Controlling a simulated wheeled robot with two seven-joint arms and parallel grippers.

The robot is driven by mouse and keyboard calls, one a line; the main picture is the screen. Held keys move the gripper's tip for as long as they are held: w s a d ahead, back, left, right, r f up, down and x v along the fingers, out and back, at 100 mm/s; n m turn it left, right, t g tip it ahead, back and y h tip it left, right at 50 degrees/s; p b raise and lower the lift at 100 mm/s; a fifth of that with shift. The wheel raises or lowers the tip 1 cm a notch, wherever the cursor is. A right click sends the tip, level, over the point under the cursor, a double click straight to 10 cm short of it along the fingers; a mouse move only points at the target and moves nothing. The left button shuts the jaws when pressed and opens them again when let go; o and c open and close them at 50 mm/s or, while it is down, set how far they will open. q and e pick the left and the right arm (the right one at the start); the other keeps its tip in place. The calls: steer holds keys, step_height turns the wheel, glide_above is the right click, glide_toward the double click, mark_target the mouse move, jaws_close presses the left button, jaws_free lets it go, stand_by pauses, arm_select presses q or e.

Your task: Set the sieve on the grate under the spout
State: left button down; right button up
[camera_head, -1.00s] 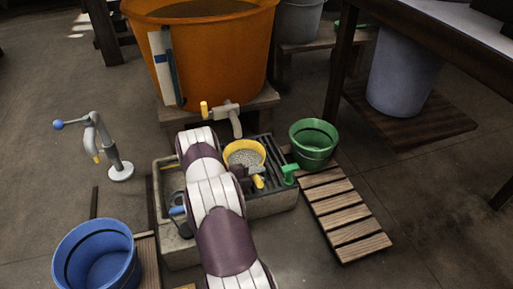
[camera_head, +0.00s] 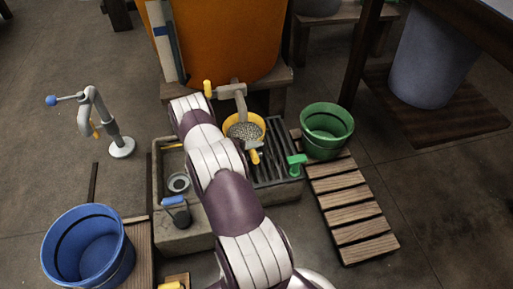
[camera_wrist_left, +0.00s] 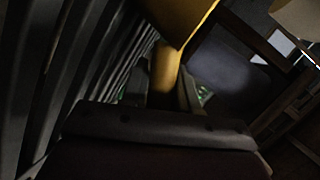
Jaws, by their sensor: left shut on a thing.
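The yellow sieve (camera_head: 240,138) with a speckled grey inside is under the grey spout (camera_head: 239,92) of the orange tub. The spout's mouth overlaps its far part in the head view. It is over the dark slatted grate (camera_head: 282,166); whether it touches the bars is unclear. My left gripper (camera_head: 252,147) is shut on the sieve's yellow handle, mostly behind my arm. The left wrist view shows the handle (camera_wrist_left: 165,70) between the fingers, the sieve's yellow side (camera_wrist_left: 178,18) and grate bars (camera_wrist_left: 65,60). My right gripper is not in view.
The stone trough (camera_head: 180,240) holds the grate, with a drain (camera_head: 178,182) at left. A green bucket (camera_head: 326,132) stands on slats at right, near a green fitting (camera_head: 296,161). A blue bucket (camera_head: 88,250) and a hand pump (camera_head: 120,147) stand left. The orange tub (camera_head: 230,45) is behind.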

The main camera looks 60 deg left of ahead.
arm_select(q)
steer(key=c, duration=0.8)
jaws_free()
steer(key=shift+f, duration=0.1)
steer(key=shift+c, duration=0.2)
